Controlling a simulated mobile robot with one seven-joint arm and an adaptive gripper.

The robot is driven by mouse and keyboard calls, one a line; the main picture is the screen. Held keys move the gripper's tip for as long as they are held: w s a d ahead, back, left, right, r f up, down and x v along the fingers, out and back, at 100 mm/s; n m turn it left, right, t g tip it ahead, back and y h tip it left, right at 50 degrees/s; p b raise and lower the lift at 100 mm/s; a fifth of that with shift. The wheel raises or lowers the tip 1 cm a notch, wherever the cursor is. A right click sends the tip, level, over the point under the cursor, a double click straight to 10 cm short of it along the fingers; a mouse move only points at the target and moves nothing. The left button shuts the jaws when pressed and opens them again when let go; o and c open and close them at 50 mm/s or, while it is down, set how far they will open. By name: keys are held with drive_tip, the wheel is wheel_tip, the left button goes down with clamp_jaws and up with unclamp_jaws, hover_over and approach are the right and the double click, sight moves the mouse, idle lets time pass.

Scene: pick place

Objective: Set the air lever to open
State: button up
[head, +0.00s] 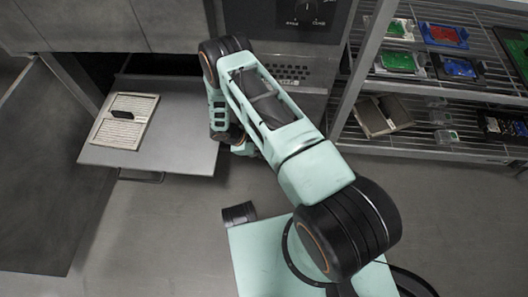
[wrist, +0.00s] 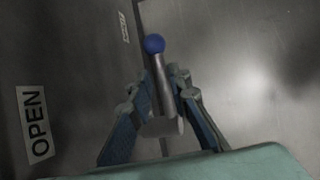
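In the wrist view the lever is a grey metal rod (wrist: 165,88) with a blue ball (wrist: 154,44) on its end. It stands out from a dark grey panel (wrist: 75,60). A white label reading OPEN (wrist: 35,125) is on the panel at the left. A smaller label (wrist: 124,27) near the top is too blurred to read. My gripper (wrist: 163,78) is open, with one finger on each side of the rod. The ball lies beyond the fingertips. I cannot tell whether a finger touches the rod. In the head view my arm hides the lever and gripper.
An open drawer (head: 185,140) at the left holds a light tray (head: 128,118).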

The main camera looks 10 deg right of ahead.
drive_tip(key=shift+o, duration=1)
